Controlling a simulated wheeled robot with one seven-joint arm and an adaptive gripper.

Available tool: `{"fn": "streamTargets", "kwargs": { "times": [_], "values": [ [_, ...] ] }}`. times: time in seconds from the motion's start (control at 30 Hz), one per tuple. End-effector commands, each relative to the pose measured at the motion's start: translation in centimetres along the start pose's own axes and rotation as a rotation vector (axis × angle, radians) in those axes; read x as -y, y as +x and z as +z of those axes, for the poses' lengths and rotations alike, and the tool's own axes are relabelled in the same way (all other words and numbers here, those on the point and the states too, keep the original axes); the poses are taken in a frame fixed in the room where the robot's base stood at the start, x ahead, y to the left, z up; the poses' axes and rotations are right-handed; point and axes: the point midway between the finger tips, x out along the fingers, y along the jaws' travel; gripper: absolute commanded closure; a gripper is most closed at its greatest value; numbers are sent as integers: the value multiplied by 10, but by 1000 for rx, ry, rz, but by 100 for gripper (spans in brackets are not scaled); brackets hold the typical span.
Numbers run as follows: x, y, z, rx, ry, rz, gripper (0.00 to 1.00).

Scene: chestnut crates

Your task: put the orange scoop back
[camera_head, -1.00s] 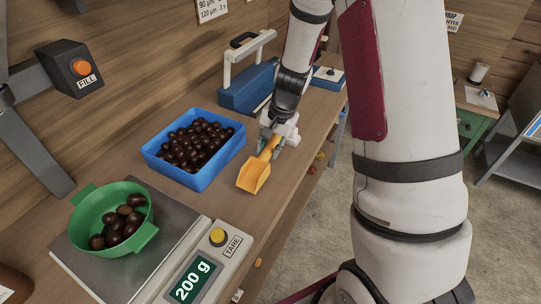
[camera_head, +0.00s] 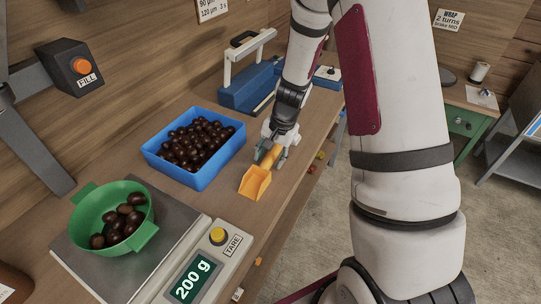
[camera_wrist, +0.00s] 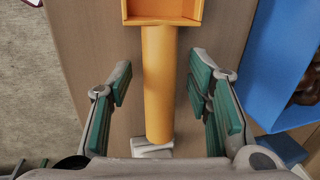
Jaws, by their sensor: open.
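The orange scoop (camera_head: 256,182) lies on the wooden bench, just right of the blue crate, with its bowl toward the scale. In the wrist view the scoop's handle (camera_wrist: 158,85) runs between my fingers, with a visible gap on both sides. My gripper (camera_head: 271,157) is low over the bench at the handle end. Its green-padded fingers (camera_wrist: 158,90) are open, one on each side of the handle. A small pale block lies at the handle's end in the wrist view; I cannot tell what it is.
The blue crate (camera_head: 202,182) of chestnuts stands close left of my gripper. A green bowl (camera_head: 145,234) with chestnuts sits on the scale (camera_head: 185,212), whose display reads 200 g. A blue sealer-like device (camera_head: 247,91) stands behind. The bench's front edge is close on the right.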

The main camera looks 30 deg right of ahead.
Motion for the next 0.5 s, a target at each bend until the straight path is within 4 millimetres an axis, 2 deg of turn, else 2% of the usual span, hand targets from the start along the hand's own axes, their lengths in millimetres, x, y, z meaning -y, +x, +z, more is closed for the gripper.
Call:
{"fn": "streamTargets", "kwargs": {
  "times": [0.17,0.5],
  "values": [
    [1,-12,-1,-3,-2,-2,54],
    [2,-80,0,-4,-3,-3,54]
  ]
}}
